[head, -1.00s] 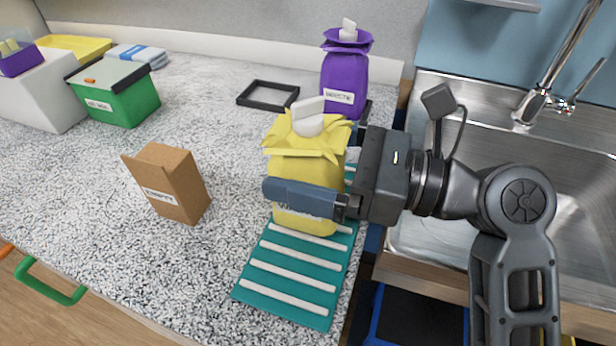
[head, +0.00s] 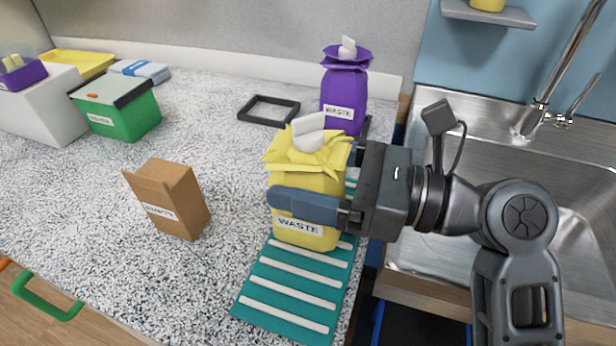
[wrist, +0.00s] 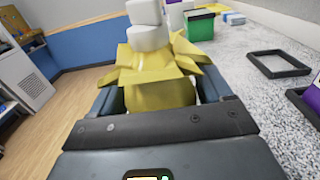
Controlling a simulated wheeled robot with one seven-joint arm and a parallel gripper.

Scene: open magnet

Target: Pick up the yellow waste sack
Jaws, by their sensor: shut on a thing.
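The yellow waste sack (head: 295,185), with a gathered collar, a white top and a white "WASTE" label, is upright at the teal striped mat (head: 255,290) near the counter's right edge. I cannot tell whether its base touches the mat. My gripper (head: 310,190) reaches in from the right and is shut on the sack's body, one blue-grey finger across its front just above the label. The far finger is mostly hidden behind the sack. The wrist view shows the sack (wrist: 160,90) between both fingers, its collar and white top above them.
A purple waste sack (head: 343,95) stands behind. A brown box (head: 170,200) stands to the left, with an empty black frame (head: 268,110) and a green box (head: 125,115) farther back. A steel sink (head: 450,130) lies right. Speckled counter between them is clear.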

